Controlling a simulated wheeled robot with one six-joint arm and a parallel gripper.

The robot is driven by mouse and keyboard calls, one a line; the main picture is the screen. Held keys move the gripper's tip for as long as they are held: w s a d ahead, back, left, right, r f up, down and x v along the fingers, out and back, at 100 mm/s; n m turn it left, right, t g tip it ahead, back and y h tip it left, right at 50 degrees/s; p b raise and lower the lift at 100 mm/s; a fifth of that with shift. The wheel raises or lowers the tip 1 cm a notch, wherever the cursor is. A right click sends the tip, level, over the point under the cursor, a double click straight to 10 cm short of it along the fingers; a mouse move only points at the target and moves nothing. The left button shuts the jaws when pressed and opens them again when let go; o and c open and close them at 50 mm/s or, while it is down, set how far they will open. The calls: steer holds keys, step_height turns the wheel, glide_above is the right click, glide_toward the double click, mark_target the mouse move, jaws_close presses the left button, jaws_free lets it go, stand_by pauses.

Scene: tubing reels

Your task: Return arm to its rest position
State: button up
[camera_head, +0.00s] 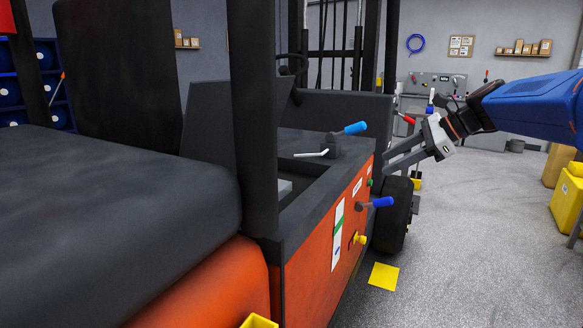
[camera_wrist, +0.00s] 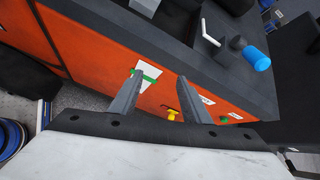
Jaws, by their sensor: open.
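My gripper (camera_head: 390,160) reaches in from the right on my blue arm. Its two fingers point left toward the orange side panel of a forklift-like vehicle (camera_head: 310,245). The fingers are apart with nothing between them; they also show apart in the wrist view (camera_wrist: 160,77), in front of the orange panel. There a white label with a green stripe (camera_wrist: 148,86) shows beside the left finger, and a yellow knob (camera_wrist: 171,115) shows low between the fingers. Whether the fingers touch the panel cannot be told, but no contact is visible.
A lever with a blue handle (camera_head: 355,128) stands on the vehicle's dark top, and another blue handle (camera_head: 382,202) sticks out of its side. A dark post (camera_head: 253,110) rises in front. A yellow bin (camera_head: 569,205) stands at right. The grey floor (camera_head: 470,240) between is mostly clear.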

steer(key=s+f+n+h, duration=0.3)
steer(key=s+f+n, duration=0.3)
steer(key=s, duration=0.5)
steer(key=s+d+f+n+h, duration=0.1)
steer(key=s+f+n+h, duration=0.2)
steer(key=s+f+n, duration=0.4)
steer(key=s+d+f+n+h, duration=0.1)
steer(key=s+f+n+h, duration=0.1)
steer(key=s+f+n, duration=0.4)
steer(key=s+f, duration=0.4)
steer(key=s, duration=0.5)
steer(key=shift+s+f+n+h, duration=0.15)
steer(key=shift+f+n+h, duration=0.15)
steer(key=shift+f+h, duration=0.1)
steer(key=shift+a, duration=0.1)
